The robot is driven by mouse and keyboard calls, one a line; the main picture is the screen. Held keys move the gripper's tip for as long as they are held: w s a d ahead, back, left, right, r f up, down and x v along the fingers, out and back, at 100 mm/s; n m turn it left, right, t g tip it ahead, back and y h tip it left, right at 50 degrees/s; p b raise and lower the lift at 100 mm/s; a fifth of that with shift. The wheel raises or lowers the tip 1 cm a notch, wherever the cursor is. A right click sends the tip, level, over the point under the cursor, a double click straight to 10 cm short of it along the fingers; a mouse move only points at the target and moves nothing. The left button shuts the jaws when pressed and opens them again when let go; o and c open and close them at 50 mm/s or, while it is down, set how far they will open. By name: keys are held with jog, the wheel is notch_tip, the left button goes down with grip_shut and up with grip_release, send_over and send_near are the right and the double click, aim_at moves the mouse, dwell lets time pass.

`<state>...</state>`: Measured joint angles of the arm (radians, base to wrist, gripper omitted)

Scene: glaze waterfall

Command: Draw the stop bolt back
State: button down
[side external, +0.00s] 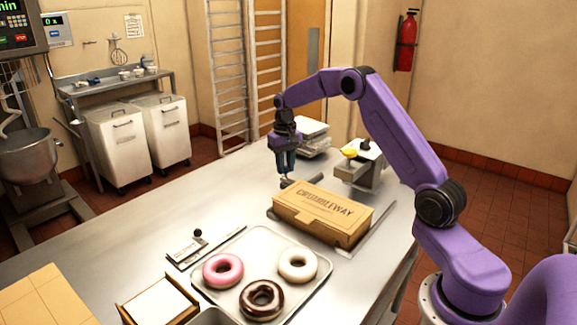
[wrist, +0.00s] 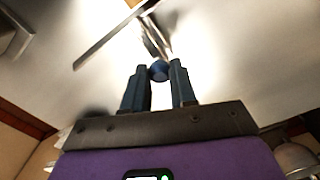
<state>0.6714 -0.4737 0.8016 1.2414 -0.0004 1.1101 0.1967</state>
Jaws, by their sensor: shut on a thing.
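My gripper (side external: 286,176) points down at the far left end of the cardboard box, close above the steel table. In the wrist view, its two dark fingers (wrist: 160,76) are closed on a small round blue knob (wrist: 158,70). A blurred metal piece, which looks like the stop bolt (wrist: 153,38), runs from the knob toward the top of the picture. In the side view the fingers mostly hide the knob, and how far the bolt is drawn cannot be told. The closed cardboard box (side external: 322,214) lies between metal rails, just to the right of my gripper.
A tray (side external: 240,243) holds pink, chocolate and white donuts at the front. A flat metal plate with a black knob (side external: 198,233) lies left of it. A device with a yellow knob (side external: 350,153) and a stack of trays (side external: 313,138) stand behind.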

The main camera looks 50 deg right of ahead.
jog(key=shift+w+r, duration=0.1)
jog(key=shift+w, duration=0.15)
jog(key=c, duration=1)
grip_release()
jog(key=shift+o, duration=0.6)
notch_tip(320, 180, up, 17)
jog(key=shift+r, duration=0.2)
jog(key=shift+s+a, duration=0.1)
jog(key=shift+a, duration=0.05)
